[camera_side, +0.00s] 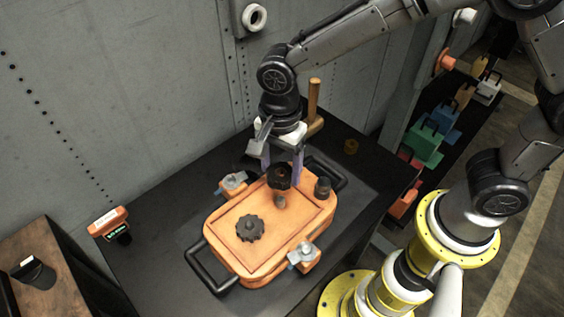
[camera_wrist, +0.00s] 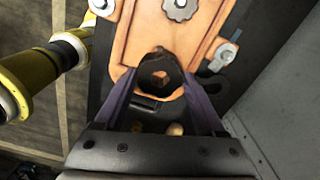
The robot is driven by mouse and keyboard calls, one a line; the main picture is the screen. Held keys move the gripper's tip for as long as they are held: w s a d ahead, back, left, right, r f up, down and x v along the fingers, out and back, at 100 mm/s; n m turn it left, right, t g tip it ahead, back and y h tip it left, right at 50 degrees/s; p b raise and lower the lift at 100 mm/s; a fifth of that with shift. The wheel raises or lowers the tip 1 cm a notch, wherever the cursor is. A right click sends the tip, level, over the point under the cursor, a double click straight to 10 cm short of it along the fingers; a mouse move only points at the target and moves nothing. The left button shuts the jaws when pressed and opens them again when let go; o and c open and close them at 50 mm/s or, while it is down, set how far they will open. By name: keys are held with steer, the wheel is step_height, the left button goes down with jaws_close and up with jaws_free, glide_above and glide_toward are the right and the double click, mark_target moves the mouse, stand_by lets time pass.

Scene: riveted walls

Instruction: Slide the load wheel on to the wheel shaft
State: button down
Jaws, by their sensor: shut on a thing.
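The load wheel (camera_side: 279,177) is dark with a notched rim and a central hole. My gripper (camera_side: 281,175) points down and is shut on it, with a purple finger on each side. The wheel is over the orange case (camera_side: 225,246), at the top of a short upright shaft (camera_side: 280,201). In the wrist view the wheel (camera_wrist: 147,89) lies between the fingers of my gripper (camera_wrist: 160,77), and something brown-orange shows through its hole. I cannot tell whether the shaft tip is inside the hole.
A wooden-handled tool (camera_side: 313,100) stands behind, near the wall. An orange device (camera_side: 108,221) lies at the table's left edge.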

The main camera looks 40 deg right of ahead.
glide_above(281, 198)
steer(key=shift+f, duration=2.85)
steer(key=shift+f, duration=0.1)
steer(key=shift+f, duration=1.95)
jaws_free()
